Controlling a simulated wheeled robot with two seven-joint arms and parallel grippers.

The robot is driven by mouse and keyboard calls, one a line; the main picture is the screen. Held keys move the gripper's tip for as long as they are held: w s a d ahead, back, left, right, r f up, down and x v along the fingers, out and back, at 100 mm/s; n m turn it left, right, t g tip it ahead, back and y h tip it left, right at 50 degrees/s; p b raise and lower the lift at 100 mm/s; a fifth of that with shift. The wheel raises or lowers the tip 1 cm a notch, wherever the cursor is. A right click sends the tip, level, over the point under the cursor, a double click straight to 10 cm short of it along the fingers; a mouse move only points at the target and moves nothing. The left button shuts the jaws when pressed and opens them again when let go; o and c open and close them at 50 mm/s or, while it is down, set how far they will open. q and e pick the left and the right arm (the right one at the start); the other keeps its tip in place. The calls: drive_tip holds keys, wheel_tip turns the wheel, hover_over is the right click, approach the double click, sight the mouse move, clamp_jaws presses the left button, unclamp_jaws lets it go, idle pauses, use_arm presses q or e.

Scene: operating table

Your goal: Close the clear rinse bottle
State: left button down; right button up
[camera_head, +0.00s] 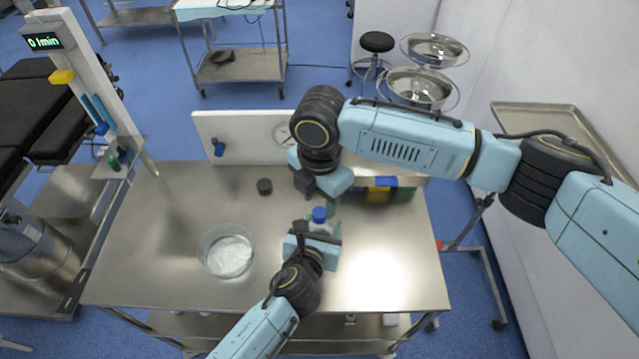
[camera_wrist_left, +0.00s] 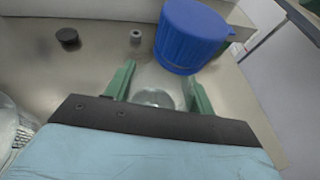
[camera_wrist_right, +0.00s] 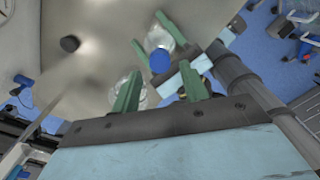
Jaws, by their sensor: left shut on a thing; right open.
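The clear rinse bottle (camera_wrist_left: 155,97) stands between the green fingers of my left gripper (camera_wrist_left: 158,85), which is shut on it. Its blue cap (camera_wrist_left: 192,38) is at the bottle's top; the pictures do not show how firmly it sits. The cap also shows in the head view (camera_head: 319,214) and the right wrist view (camera_wrist_right: 160,61).
A glass bowl (camera_head: 228,254) stands left of my left gripper on the steel table (camera_head: 150,240). A dark round piece (camera_head: 264,186) lies further back. A white board (camera_head: 245,135) with a dial and coloured boxes (camera_head: 385,188) line the back. The table's right front is clear.

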sight(320, 212)
drive_tip(key=shift+f, duration=1.7)
